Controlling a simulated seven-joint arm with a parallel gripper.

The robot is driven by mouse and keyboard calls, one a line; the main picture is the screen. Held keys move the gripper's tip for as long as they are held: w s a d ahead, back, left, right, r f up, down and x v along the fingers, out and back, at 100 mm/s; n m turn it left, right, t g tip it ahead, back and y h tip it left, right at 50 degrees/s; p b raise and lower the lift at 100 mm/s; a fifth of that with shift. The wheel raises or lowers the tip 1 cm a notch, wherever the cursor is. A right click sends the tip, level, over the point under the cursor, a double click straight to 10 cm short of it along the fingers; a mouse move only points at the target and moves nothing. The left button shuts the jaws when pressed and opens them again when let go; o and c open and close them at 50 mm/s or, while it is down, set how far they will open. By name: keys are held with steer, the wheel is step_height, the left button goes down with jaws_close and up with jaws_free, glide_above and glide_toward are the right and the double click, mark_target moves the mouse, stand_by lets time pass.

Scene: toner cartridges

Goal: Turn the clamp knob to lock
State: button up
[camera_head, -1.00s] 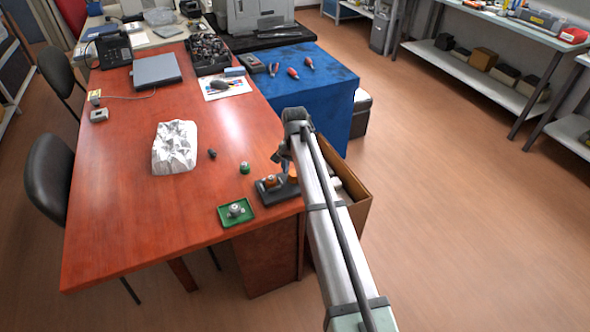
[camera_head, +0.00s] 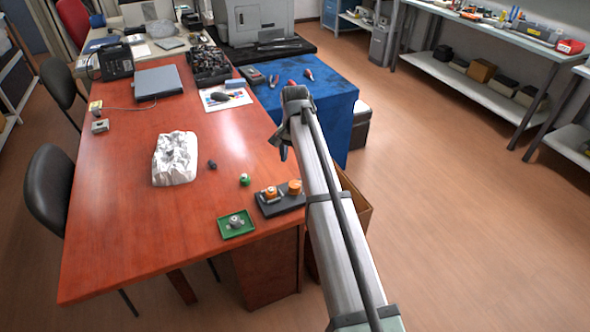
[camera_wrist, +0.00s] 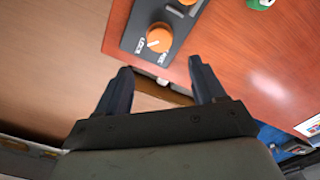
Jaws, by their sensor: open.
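The orange clamp knob (camera_head: 294,187) sits on the right part of a dark base (camera_head: 284,207) near the table's right edge. In the wrist view the knob (camera_wrist: 160,36) carries a pale line toward its lower left, near the printed word LOCK. A second label lies below the knob and is only partly legible. A second orange piece with a grey part (camera_head: 270,193) stands on the base's left. My gripper (camera_wrist: 163,76) is open and empty, apart from the knob. In the head view my gripper (camera_head: 284,152) hangs above and behind the base; its fingers are mostly hidden.
A green tray with a grey part (camera_head: 236,223) lies left of the base. A small green piece (camera_head: 245,180), a dark piece (camera_head: 212,164) and crumpled white material (camera_head: 175,158) lie on the red table. A cardboard box (camera_head: 356,205) stands beside the table's right edge.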

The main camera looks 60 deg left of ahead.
steer(key=shift+r, duration=1.75)
